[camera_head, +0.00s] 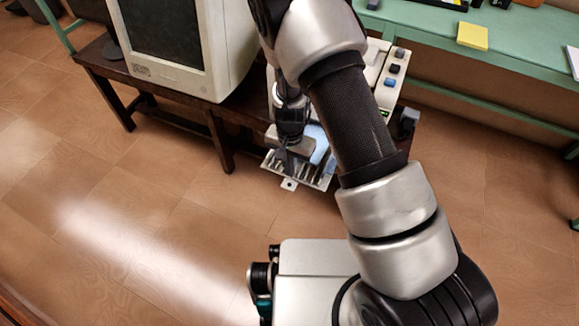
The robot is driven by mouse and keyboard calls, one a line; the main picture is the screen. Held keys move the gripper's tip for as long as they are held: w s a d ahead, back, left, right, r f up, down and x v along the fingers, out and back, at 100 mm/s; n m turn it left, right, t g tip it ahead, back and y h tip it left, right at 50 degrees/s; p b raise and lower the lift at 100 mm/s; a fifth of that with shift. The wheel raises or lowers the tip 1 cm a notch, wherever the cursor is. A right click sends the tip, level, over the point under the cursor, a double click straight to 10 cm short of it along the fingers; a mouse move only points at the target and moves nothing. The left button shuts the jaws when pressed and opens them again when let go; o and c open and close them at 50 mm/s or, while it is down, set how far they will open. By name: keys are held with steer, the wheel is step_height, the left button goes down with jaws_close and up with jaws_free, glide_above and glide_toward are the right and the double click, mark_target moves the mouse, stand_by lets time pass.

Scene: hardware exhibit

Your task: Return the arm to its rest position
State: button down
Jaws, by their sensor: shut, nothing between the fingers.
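My arm rises from the lower right, crosses the middle of the view and bends near the top edge. Its wrist hangs down left of the forearm. My gripper (286,166) is at its end, pointing down, small and partly shaded; it is shut and empty. It is just above or against a metal slotted tray (318,180) on the front of a pale device (378,62) with several coloured buttons. I cannot tell whether the fingers touch the tray. My forearm hides much of the device.
An old cream monitor (190,80) stands on a dark wooden table (103,72) left of my gripper. A green bench (440,32) with a yellow pad (473,36) is at the upper right. The tiled floor (130,215) is clear at the left and right.

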step_height(320, 180, up, 9)
steer(key=p, duration=0.1)
steer(key=shift+w+p, duration=0.25)
steer(key=shift+p, duration=0.1)
steer(key=s+d+r+n+t+y, duration=0.1)
steer(key=s+d+r, duration=0.15)
steer(key=r, duration=0.95)
steer(key=s+d+r+n+t+y, duration=0.15)
steer(key=d+r, duration=0.25)
steer(key=r, duration=0.8)
steer(key=s+d+r+n+t+h, duration=0.1)
steer(key=s+d+r+t, duration=0.1)
steer(key=s+d+r, duration=0.4)
steer(key=s+d+r+n+t+h, duration=0.1)
steer(key=s+d+r+h, duration=0.15)
steer(key=s+r, duration=0.4)
step_height(320, 180, up, 18)
steer(key=s+y+p, duration=0.1)
steer(key=p, duration=1.8)
steer(key=shift+d, duration=0.3)
steer(key=shift+a+f, duration=0.1)
